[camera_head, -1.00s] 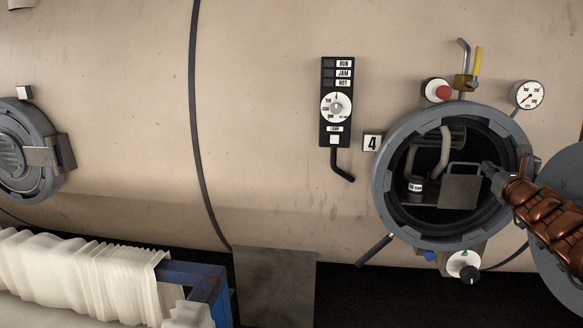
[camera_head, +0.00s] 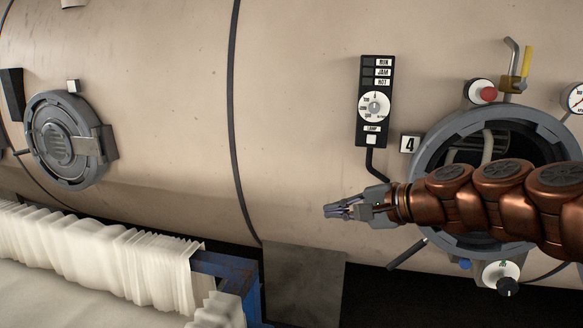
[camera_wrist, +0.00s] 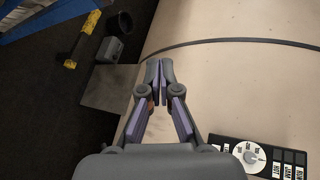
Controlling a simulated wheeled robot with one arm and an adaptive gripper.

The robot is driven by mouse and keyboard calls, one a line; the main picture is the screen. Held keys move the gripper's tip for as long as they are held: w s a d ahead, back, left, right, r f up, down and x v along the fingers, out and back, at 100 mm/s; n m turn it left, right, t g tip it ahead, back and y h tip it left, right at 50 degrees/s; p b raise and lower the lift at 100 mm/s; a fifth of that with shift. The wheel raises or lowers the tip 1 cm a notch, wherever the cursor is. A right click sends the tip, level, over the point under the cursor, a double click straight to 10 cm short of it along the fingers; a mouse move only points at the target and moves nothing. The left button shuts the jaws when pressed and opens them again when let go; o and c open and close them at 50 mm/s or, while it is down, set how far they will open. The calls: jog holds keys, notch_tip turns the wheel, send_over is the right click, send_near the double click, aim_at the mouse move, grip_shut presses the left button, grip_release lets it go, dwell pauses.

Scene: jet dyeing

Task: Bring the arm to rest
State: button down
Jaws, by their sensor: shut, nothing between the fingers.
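My gripper (camera_head: 338,211) is shut and empty. In the head view it points left, in front of the beige vessel wall, with my copper-coloured arm reaching in from the right edge. My arm crosses in front of the open round port (camera_head: 430,140) marked 4 and hides much of its lower half. In the wrist view the closed fingers (camera_wrist: 160,68) point up the picture, with the vessel wall behind them and the floor to the left.
A control panel (camera_head: 375,100) sits above my gripper. A knob (camera_head: 501,274) and a red button (camera_head: 488,94) flank the port. A closed port (camera_head: 68,140) is at left. White fabric (camera_head: 100,255) fills a blue-framed cart (camera_head: 226,268).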

jog(key=s+a+f+n+g+h, duration=0.1)
jog(key=s+f+n+g+h, duration=0.15)
jog(key=s+f, duration=0.5)
jog(key=s+a+f+n+g+h, duration=0.2)
jog(key=s+f+n+g, duration=0.15)
jog(key=s+f, duration=0.35)
jog(key=s+d+f+n+g+h, duration=0.2)
jog(key=s+d+f, duration=0.2)
jog(key=s, duration=0.5)
jog(key=s+d+f+n+g+h, duration=0.2)
jog(key=s+d+f+h, duration=0.1)
jog(key=s+d, duration=0.5)
jog(key=shift+s+d+f+h, duration=0.2)
jog(key=shift+s+f+h, duration=0.15)
jog(key=shift+s+f, duration=0.45)
